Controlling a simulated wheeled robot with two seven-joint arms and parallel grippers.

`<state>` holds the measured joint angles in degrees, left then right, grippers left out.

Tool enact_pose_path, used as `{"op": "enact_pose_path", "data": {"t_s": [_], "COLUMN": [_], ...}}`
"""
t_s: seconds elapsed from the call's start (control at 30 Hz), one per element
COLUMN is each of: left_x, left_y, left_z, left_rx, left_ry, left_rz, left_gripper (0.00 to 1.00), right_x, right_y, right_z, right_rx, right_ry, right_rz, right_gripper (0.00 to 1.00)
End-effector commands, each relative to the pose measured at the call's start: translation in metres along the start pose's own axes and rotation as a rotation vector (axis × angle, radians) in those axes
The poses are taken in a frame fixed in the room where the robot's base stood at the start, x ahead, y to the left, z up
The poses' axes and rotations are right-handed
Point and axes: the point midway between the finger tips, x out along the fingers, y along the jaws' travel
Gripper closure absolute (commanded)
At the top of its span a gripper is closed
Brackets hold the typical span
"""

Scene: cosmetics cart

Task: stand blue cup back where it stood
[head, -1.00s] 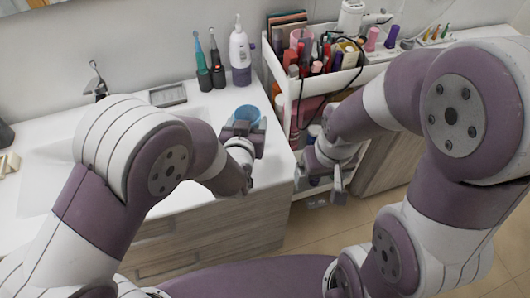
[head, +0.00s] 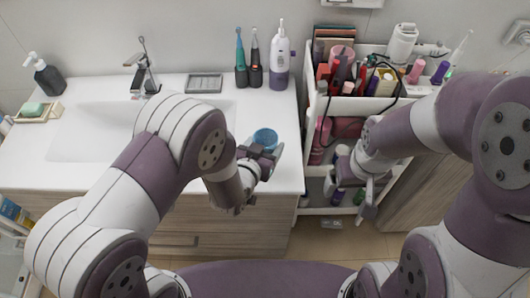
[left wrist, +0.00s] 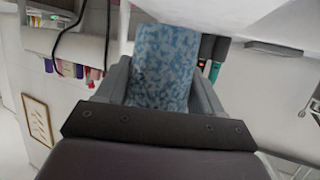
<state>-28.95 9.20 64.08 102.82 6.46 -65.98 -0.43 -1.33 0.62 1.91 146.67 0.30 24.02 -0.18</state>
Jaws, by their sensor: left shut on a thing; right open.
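The blue cup (head: 265,137) is in my left gripper (head: 262,158), over the right end of the white counter in the head view. In the left wrist view the cup (left wrist: 163,65) shows a mottled blue side between the two fingers, which are shut on it. I cannot tell whether its base touches the counter. My right gripper (head: 350,188) is open and empty, in front of the cart, well to the right of the cup.
A white-purple pump bottle (head: 279,62), two electric toothbrushes (head: 247,65) and a grey tray (head: 204,83) stand behind the cup. The sink and faucet (head: 145,75) lie left. The crowded cart (head: 315,110) stands right. The counter around the cup is clear.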

Motion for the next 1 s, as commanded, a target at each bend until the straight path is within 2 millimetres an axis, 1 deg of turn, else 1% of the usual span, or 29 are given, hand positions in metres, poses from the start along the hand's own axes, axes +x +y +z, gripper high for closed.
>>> {"op": "enact_pose_path", "data": {"t_s": [0.07, 0.2, 0.3, 0.53, 0.67, 0.7, 0.73, 0.77, 1.0], "left_x": [0.004, 0.014, 0.017, 0.017, 0.019, 0.018, 0.018, 0.018, 0.018], "left_y": [-0.004, -0.004, -0.004, -0.004, -0.004, -0.004, -0.004, -0.004, -0.004], "left_z": [0.006, 0.031, 0.039, 0.04, 0.044, 0.043, 0.042, 0.042, 0.042], "left_rx": [0.0, 0.0, 0.0, 0.0, 0.0, 0.0, 0.0, 0.0, 0.0], "left_ry": [-0.002, -0.004, 0.0, 0.001, 0.001, 0.001, 0.001, 0.0, 0.0], "left_rz": [0.0, 0.001, 0.001, 0.001, 0.001, 0.001, 0.001, 0.001, 0.001], "left_gripper": [0.62, 0.62, 0.62, 0.62, 0.62, 0.2, 0.1, 0.07, 0.07], "right_x": [-0.001, -0.003, -0.003, -0.002, 0.003, 0.001, 0.001, 0.001, 0.0], "right_y": [0.0, 0.0, 0.0, 0.0, 0.0, 0.0, 0.0, 0.0, 0.0], "right_z": [0.0, 0.0, 0.0, 0.0, 0.0, 0.0, 0.0, 0.0, 0.0], "right_rx": [0.0, 0.0, 0.0, 0.0, 0.0, 0.0, 0.0, 0.0, 0.0], "right_ry": [0.0, 0.0, 0.0, 0.0, 0.0, 0.0, 0.0, 0.0, 0.0], "right_rz": [0.0, 0.0, 0.0, 0.0, 0.0, 0.0, 0.0, 0.0, 0.0], "right_gripper": [0.08, 0.08, 0.08, 0.08, 0.08, 0.08, 0.08, 0.08, 0.08]}}
